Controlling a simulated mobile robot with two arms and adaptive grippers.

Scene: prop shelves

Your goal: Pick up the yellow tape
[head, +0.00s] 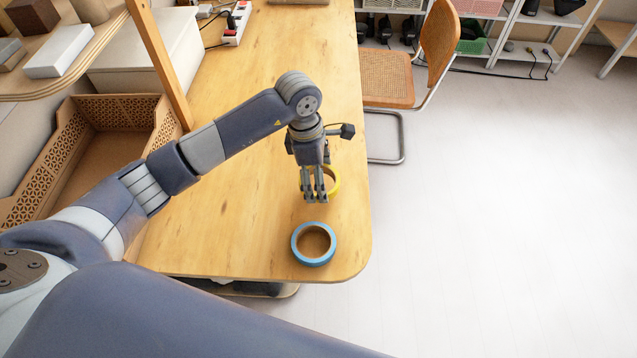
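The yellow tape (334,181) is a ring near the right edge of the wooden table, partly hidden by my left gripper. My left gripper (316,200) points down, with its fingers in front of the tape in the head view. The fingers look close together; I cannot tell whether they grip the tape's wall or only overlap it in the picture. I also cannot tell whether the tape rests on the table. My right gripper is not in view.
A blue tape ring (314,259) lies just in front of the gripper, near the front corner of the wooden table (240,215). A brown patterned crate (110,103) is at left beside a wooden post (160,65). A chair (388,92) stands beyond the right edge.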

